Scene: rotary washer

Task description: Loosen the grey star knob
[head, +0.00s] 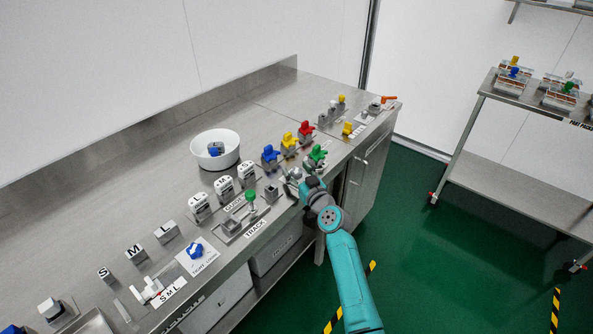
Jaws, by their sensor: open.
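Several coloured knobs on grey bases stand near the front edge of the steel bench: blue (269,154), yellow (289,141), red (306,130) and green (317,153). A small grey shape (294,173), which looks like the grey star knob, is just left of the green one and partly hidden by my arm. My gripper (297,186) is open at the bench's front edge, right by this grey shape. The fingertips are small and partly hidden, so I cannot tell whether they touch it or surround it.
A white bowl (215,149) with a blue-and-grey part stands behind. White blocks (223,187) and a green-knobbed track fixture (251,198) are to the left. An orange-handled valve (386,100) is at the far right end. A shelf rack (510,96) stands right, across open green floor.

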